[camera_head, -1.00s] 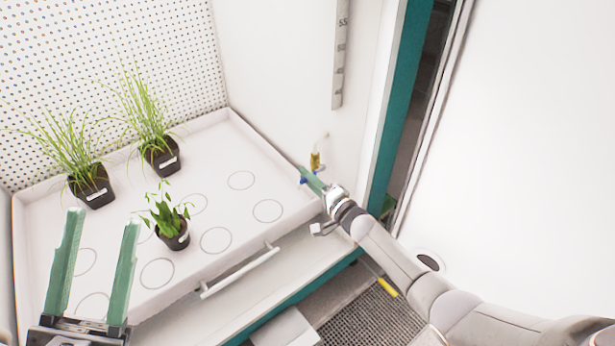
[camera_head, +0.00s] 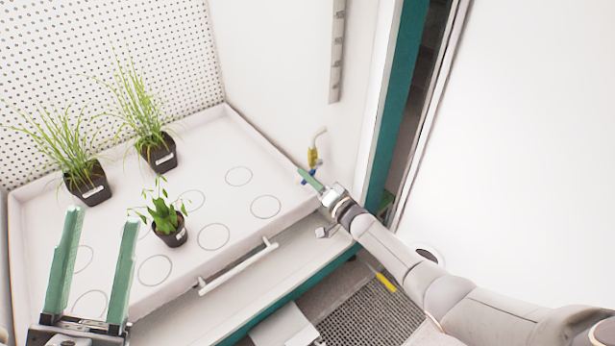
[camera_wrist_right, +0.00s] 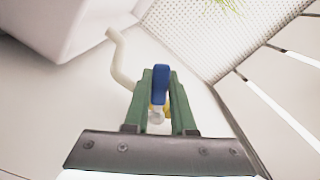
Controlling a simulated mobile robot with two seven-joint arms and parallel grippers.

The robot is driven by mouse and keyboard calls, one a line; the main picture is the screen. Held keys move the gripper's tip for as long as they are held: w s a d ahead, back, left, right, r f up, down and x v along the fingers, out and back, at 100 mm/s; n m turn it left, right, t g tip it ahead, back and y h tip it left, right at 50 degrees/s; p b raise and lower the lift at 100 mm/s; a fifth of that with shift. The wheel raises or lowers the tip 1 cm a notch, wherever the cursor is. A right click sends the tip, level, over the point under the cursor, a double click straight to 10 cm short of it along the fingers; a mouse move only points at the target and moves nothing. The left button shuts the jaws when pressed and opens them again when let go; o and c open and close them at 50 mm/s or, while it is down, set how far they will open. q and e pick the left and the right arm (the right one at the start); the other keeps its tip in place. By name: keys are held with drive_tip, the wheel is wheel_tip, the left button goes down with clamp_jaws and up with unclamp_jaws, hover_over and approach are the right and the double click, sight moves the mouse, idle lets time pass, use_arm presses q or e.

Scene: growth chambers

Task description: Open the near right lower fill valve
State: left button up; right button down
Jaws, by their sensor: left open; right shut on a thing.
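The fill valve (camera_head: 313,157) is a small brass fitting with a pale spout, on the chamber's right wall just beyond the tray's right corner. Its blue handle (camera_wrist_right: 160,85) lies between the green fingers in the right wrist view. My right gripper (camera_head: 304,174) is shut on the blue handle; in the wrist view its fingers (camera_wrist_right: 160,92) sit on either side of it. The brass body is mostly hidden behind them there, and the pale spout (camera_wrist_right: 122,60) bends off to the left. My left gripper (camera_head: 97,225) is open and empty over the tray's near left part.
The white tray (camera_head: 285,215) with ring marks holds two grassy pots (camera_head: 88,184) (camera_head: 160,155) and a leafy pot (camera_head: 170,233). A white handle bar (camera_head: 238,266) runs along its front. A grey scale strip (camera_head: 337,60) is on the wall above the valve. A teal door frame (camera_head: 390,110) stands right.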

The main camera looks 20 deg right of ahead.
drive_tip(key=shift+d, duration=0.1)
drive_tip(key=c, duration=0.7)
unclamp_jaws()
drive_tip(key=shift+c, duration=0.2)
use_arm(q)
wheel_tip(320, 180, up, 7)
drive_tip(key=p, duration=0.6)
drive_tip(key=shift+s+a+r+n+p, duration=0.2)
drive_tip(key=shift+a+n+p, duration=0.1)
drive_tip(key=shift+a, duration=0.15)
use_arm(e)
drive_tip(key=v, duration=1.2)
drive_tip(key=shift+s, duration=0.25)
use_arm(q)
drive_tip(key=shift+t, duration=0.3)
use_arm(e)
drive_tip(key=shift+c, duration=0.4)
